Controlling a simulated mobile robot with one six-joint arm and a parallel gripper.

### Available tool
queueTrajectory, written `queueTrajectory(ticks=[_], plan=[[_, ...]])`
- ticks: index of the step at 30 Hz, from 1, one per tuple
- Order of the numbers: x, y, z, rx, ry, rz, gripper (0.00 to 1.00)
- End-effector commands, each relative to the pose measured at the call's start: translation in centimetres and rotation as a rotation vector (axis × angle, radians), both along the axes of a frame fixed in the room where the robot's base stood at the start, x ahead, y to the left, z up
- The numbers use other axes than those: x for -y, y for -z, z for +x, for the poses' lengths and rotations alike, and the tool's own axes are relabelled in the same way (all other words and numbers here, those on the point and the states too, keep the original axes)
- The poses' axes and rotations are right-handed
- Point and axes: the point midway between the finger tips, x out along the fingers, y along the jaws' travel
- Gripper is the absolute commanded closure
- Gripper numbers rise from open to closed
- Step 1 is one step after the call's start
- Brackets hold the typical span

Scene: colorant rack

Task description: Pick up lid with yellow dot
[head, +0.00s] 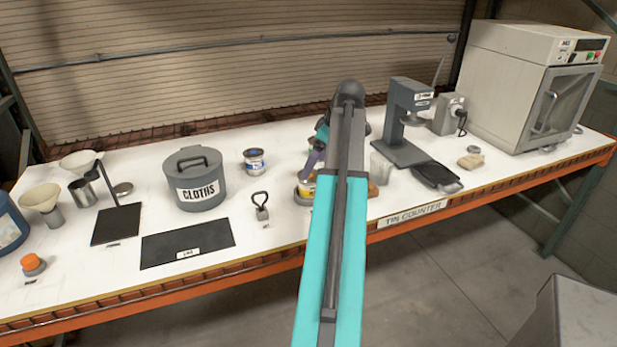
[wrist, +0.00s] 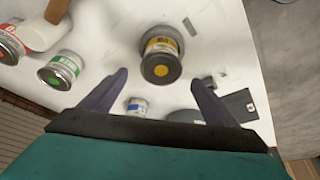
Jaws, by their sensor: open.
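The lid with the yellow dot (wrist: 161,68) is a dark grey disc on a tin with a yellow label (wrist: 163,40), in the upper middle of the wrist view. My gripper (wrist: 158,80) is open, with one dark purple finger on each side of the picture and the lid between and beyond them. Nothing is held. In the head view, a yellow-labelled tin (head: 308,186) shows just left of my teal arm, below a purple finger (head: 314,158). The arm hides much of this area, and whether the fingers touch the tin is not clear.
A tin with a green dot (wrist: 58,73) and a red-labelled tin (wrist: 9,46) stand left in the wrist view. A blue-labelled tin (head: 254,160), the CLOTHS bin (head: 195,180) and a mixer stand (head: 405,115) are on the counter. The front edge has an orange beam (head: 440,209).

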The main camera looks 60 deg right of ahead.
Motion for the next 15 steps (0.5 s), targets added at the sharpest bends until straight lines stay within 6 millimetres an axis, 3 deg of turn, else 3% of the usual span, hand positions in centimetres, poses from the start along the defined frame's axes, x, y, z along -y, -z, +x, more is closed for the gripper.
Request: queueTrajectory(ticks=[15], plan=[[-0.3, 3.8, 1.3, -0.001, -0.002, 0.001, 0.18]])
